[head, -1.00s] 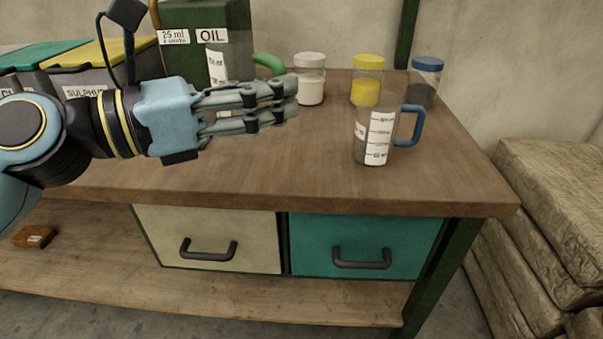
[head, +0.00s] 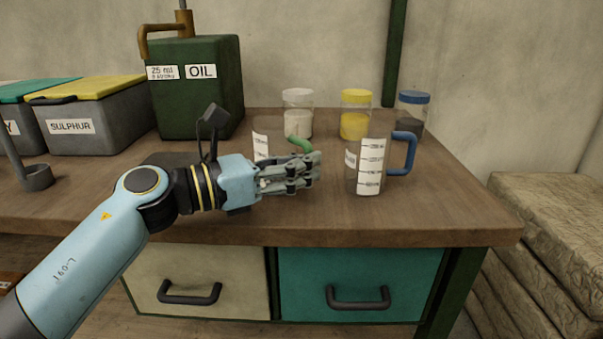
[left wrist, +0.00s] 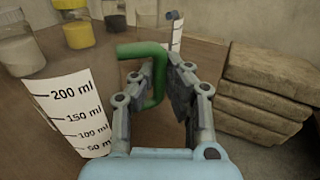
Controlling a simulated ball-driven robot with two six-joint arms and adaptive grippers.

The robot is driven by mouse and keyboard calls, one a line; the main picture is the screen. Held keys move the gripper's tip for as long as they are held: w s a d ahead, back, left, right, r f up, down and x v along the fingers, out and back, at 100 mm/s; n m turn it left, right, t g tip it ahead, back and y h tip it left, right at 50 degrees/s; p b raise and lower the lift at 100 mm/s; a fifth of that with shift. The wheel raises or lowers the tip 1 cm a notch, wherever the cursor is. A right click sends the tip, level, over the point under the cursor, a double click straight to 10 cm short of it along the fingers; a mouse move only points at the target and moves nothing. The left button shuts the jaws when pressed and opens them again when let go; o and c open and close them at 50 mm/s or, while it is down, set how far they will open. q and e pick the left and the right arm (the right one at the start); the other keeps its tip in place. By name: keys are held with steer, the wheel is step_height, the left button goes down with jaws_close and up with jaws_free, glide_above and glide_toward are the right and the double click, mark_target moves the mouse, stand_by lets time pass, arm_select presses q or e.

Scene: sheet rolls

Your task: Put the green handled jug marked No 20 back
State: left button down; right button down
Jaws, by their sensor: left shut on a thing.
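The green-handled jug (head: 261,147) is clear with a white scale label. In the head view it stands upright behind my left gripper (head: 312,172), which hides its lower part. I cannot tell whether its base touches the bench. In the left wrist view the green handle (left wrist: 158,75) is between the fingers of my left gripper (left wrist: 187,88), which is shut on it. The jug's label (left wrist: 75,112) shows ml marks on the left there. No "No 20" mark is readable. My right gripper is not in view.
A blue-handled jug (head: 369,168) stands just right of my left fingertips. Behind are white-lidded (head: 298,115), yellow-lidded (head: 355,118) and blue-lidded (head: 412,112) jars. A green OIL can (head: 200,100) and a SULPHUR bin (head: 95,125) stand left. The bench's front strip (head: 400,220) is clear.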

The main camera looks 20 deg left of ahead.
arm_select(q)
steer(key=shift+f, duration=0.2)
steer(key=c, duration=1.8)
jaws_free()
steer(key=shift+f, duration=0.1)
steer(key=shift+c, duration=0.2)
steer(key=o, duration=0.4)
steer(key=shift+o, duration=0.2)
steer(key=shift+r, duration=0.3)
steer(key=v, duration=1.1)
steer(key=shift+f+b, duration=0.15)
steer(key=shift+b, duration=0.25)
steer(key=shift+s+a, duration=0.25)
steer(key=shift+a, duration=0.05)
